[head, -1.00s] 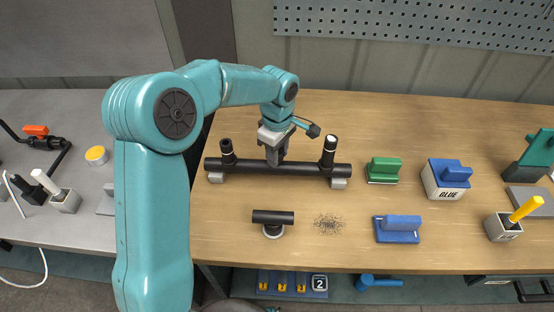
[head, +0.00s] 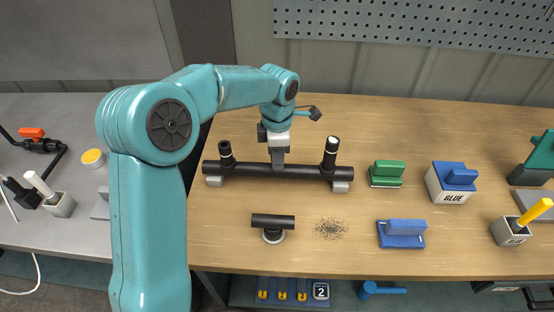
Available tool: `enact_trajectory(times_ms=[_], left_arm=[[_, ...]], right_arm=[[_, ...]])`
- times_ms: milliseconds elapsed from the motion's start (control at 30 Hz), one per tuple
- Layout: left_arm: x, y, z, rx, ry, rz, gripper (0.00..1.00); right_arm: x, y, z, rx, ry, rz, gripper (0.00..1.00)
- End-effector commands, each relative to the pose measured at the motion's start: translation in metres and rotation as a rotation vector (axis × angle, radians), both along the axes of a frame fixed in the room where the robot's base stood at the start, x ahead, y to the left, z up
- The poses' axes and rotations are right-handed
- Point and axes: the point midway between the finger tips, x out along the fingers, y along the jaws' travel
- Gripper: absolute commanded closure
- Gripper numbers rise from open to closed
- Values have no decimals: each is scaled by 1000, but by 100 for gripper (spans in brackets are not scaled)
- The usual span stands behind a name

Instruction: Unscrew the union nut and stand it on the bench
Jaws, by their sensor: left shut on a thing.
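A black pipe assembly (head: 315,171) lies across grey supports on the wooden bench (head: 400,130), with two upright black stubs, one near each end. My left gripper (head: 278,165) points down at the middle of the pipe, between the stubs, with its jaws shut there. The union nut cannot be made out apart from the gripper; the jaws and wrist cover the place they hold. My right gripper is out of view.
A short black tee piece (head: 272,221) stands in front of the pipe, beside dark crumbs (head: 330,229). Bench behind the pipe is clear.

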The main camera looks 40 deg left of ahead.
Motion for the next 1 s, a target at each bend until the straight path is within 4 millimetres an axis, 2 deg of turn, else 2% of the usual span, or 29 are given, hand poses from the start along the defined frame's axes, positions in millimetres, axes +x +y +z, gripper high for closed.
enact_trajectory(times_ms=[133,1000], left_arm=[[0,0,-2,0,0,179,92],[0,0,34,0,-1,165,92]], right_arm=[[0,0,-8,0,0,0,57],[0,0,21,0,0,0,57]])
